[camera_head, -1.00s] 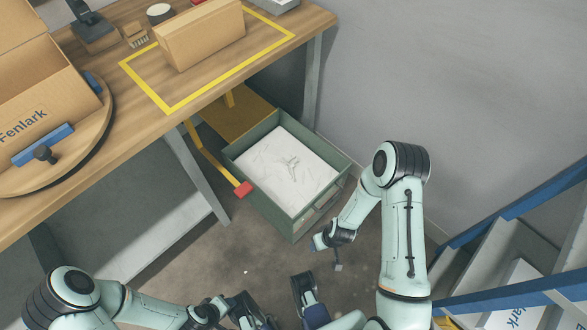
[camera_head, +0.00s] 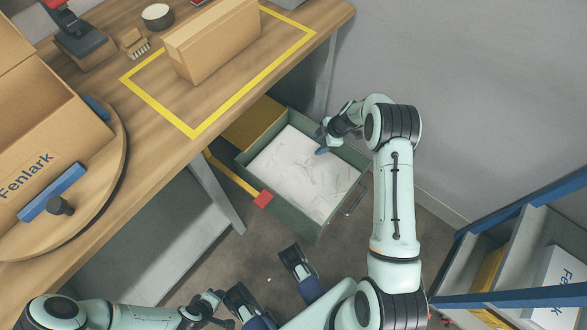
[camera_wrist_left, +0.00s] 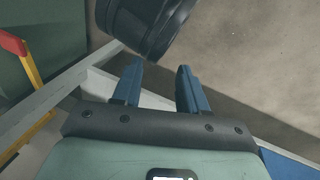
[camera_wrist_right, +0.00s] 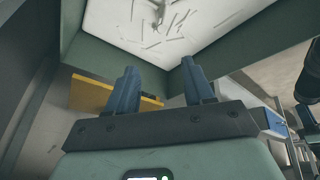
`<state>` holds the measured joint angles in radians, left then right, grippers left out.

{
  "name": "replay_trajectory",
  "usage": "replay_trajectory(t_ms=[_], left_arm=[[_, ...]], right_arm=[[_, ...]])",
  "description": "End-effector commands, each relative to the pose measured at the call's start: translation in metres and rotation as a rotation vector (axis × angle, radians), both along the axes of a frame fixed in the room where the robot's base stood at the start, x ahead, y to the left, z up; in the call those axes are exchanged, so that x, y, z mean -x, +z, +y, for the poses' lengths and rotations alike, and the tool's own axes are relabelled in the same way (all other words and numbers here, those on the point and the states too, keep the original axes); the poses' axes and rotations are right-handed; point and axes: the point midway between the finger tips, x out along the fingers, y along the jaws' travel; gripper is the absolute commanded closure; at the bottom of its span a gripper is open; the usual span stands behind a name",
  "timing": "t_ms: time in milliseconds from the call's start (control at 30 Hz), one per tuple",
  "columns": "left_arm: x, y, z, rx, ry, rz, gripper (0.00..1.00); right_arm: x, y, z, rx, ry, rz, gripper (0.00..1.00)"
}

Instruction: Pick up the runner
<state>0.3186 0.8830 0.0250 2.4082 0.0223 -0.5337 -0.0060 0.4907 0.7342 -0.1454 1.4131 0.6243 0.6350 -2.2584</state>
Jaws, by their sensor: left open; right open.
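A small pale branched piece, which looks like the runner (camera_wrist_right: 158,12), lies on the white, scrap-strewn floor of a green drawer (camera_head: 268,190). In the head view it is hard to pick out among the pale slivers. My right gripper (camera_head: 322,148) is over the back right part of the drawer, pointing down into it. In the right wrist view, its two blue fingers (camera_wrist_right: 160,80) are apart with nothing between them, and the piece is beyond them at the top edge. My left gripper (camera_wrist_left: 160,85) is open and empty, low at the left, away from the drawer.
The wooden bench (camera_head: 165,100) overhangs the drawer's left side. A yellow strip with a red end (camera_head: 262,199) runs along the drawer's left wall. The bench holds cardboard boxes (camera_head: 212,40) and a turntable. A blue-framed rack (camera_head: 520,235) stands at right.

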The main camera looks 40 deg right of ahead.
Motion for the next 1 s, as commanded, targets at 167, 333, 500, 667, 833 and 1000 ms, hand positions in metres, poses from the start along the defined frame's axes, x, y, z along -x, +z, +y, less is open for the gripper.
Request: replay_trajectory(t_ms=[167, 333, 500, 667, 833, 1000], left_arm=[[-0.032, -0.036, 0.016, -0.041, 0.033, -0.081, 0.57], [-0.035, -0.045, 0.021, -0.052, 0.043, -0.085, 0.57], [-0.018, -0.06, 0.024, -0.051, 0.043, -0.028, 0.57], [-0.004, -0.072, 0.025, -0.048, 0.045, 0.019, 0.57], [0.002, -0.076, 0.026, -0.048, 0.046, 0.041, 0.57], [0.017, -0.09, 0.028, -0.045, 0.048, 0.091, 0.57]], right_arm=[[-0.001, -0.044, 0.0, 0.0, -0.001, 0.014, 0.48], [-0.005, -0.061, 0.004, -0.001, 0.0, 0.016, 0.48], [-0.014, -0.092, 0.014, -0.001, 0.001, 0.017, 0.48], [-0.022, -0.114, 0.021, 0.0, 0.0, 0.015, 0.48], [-0.025, -0.123, 0.024, 0.001, -0.001, 0.015, 0.48], [-0.031, -0.144, 0.033, 0.001, 0.001, 0.016, 0.48]])
